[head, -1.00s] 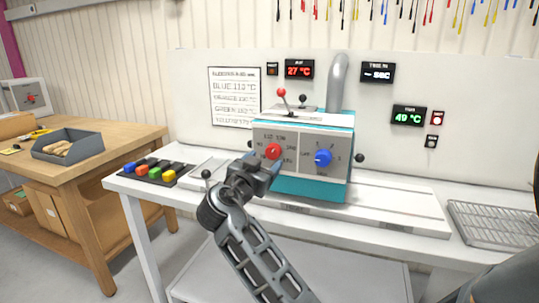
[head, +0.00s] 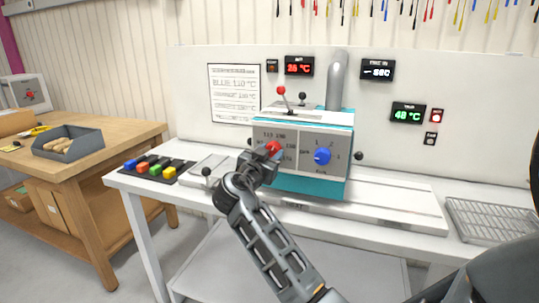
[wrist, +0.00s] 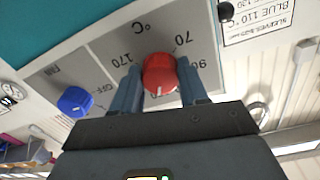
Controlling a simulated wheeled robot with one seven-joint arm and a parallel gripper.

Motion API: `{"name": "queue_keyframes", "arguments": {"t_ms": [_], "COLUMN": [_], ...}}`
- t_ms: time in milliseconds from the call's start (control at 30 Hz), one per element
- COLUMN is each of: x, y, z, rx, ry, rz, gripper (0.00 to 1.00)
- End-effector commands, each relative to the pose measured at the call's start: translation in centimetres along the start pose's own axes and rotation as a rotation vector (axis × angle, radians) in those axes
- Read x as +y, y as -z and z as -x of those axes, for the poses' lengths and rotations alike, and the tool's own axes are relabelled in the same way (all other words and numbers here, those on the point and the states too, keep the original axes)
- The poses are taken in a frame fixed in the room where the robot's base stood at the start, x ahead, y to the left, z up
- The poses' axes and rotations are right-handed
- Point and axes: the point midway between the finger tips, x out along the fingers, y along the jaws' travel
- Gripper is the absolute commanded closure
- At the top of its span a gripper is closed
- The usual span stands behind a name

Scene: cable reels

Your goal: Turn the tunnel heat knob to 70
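The red tunnel heat knob (head: 273,148) is on the front panel of the grey and teal machine (head: 340,192). My gripper (head: 265,160) is at this knob in the head view and covers part of its dial. In the wrist view the dial is upside down, and the red knob (wrist: 160,74) sits between my two fingers (wrist: 162,84), one on each side. I cannot tell whether they press on it. The knob's white mark faces the bottom of the picture. The printed 70 is at its upper right, 90 at right, 170 at left.
A blue knob (head: 322,156) is right of the red one and shows in the wrist view (wrist: 75,101). A red-tipped lever (head: 283,93) stands on top. Coloured blocks (head: 155,168) lie on the bench at left; a wire rack (head: 490,220) is at right.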

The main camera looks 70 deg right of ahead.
Motion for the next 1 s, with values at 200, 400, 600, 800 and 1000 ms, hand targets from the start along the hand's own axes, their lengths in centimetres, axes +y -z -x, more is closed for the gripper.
{"name": "queue_keyframes", "arguments": {"t_ms": [200,400,600,800,1000], "x": [0.02,0.02,0.06,0.05,0.11], "y": [-0.01,-0.02,-0.08,-0.15,-0.14], "z": [0.01,0.02,0.02,0.06,0.07], "rx": [0.0,0.0,0.001,0.006,0.012], "ry": [-0.001,-0.001,0.0,0.002,0.003], "rz": [0.0,0.003,0.046,0.16,0.336], "gripper": [0.8,0.87,0.87,0.87,0.87]}}
